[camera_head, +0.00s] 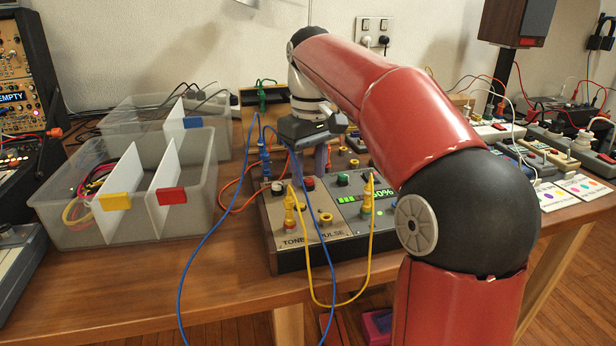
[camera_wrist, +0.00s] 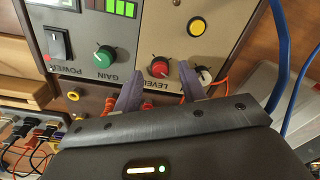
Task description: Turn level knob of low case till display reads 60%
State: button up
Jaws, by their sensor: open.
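The low case (camera_head: 322,245) stands on the table with a beige panel and a grey panel. Its red level knob (camera_head: 308,184) also shows in the wrist view (camera_wrist: 159,68), above the partly covered word LEVEL. My gripper (camera_head: 309,168) is open over the back of the case. In the wrist view its fingertips (camera_wrist: 162,72) lie either side of the red knob, with visible gaps; their height above the panel is unclear. The display (camera_head: 352,198) shows green bars and a number that looks like 60%, close to my arm's edge. The wrist view cuts off the number.
A green gain knob (camera_wrist: 103,55) and a white knob (camera_wrist: 203,75) flank the red one. A clear divided bin (camera_head: 125,225) is at left. My arm hides part of the table.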

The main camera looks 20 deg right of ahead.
jog(key=shift+f, duration=0.5)
jog(key=shift+c, duration=0.3)
grip_shut()
jog(key=shift+r+m+p, duration=0.25)
jog(key=shift+m+p, duration=0.15)
jog(key=shift+p, duration=0.1)
jog(key=shift+m+p, duration=0.4)
jog(key=shift+m, duration=0.1)
jog(key=shift+f+m, duration=0.2)
jog(key=shift+m, duration=0.2)
jog(key=shift+o, duration=0.3)
grip_release()
